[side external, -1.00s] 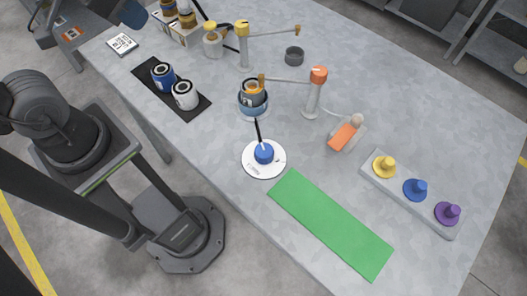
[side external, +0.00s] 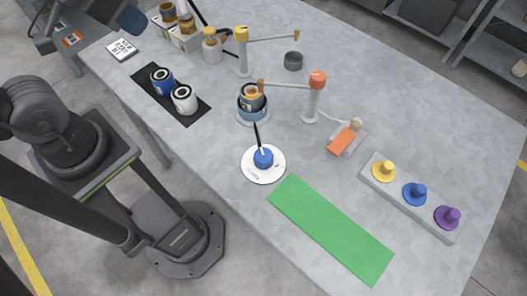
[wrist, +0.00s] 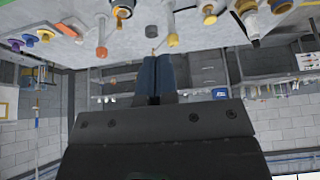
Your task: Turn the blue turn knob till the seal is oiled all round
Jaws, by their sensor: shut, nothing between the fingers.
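The blue turn knob (side external: 263,158) sits on a round white plate (side external: 250,176) near the table's front edge, with a thin black rod rising from it. Behind it, a can stands in a blue ringed holder (side external: 252,115). The arm of the orange-topped post (side external: 314,98) reaches over that can. The seal and any oil on it are too small to make out. My gripper (wrist: 155,70) shows in the wrist view, shut and empty, with dark blue fingers pressed together. It is apart from the knob, which I cannot find in the wrist view.
A yellow-topped post (side external: 242,58) and a grey cup (side external: 293,61) stand behind. Blue and white cans (side external: 184,98) stand on a black mat. A green mat (side external: 330,228) lies front right, beside a block with yellow, blue and purple knobs (side external: 412,197). An orange-topped piece (side external: 344,140) is between.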

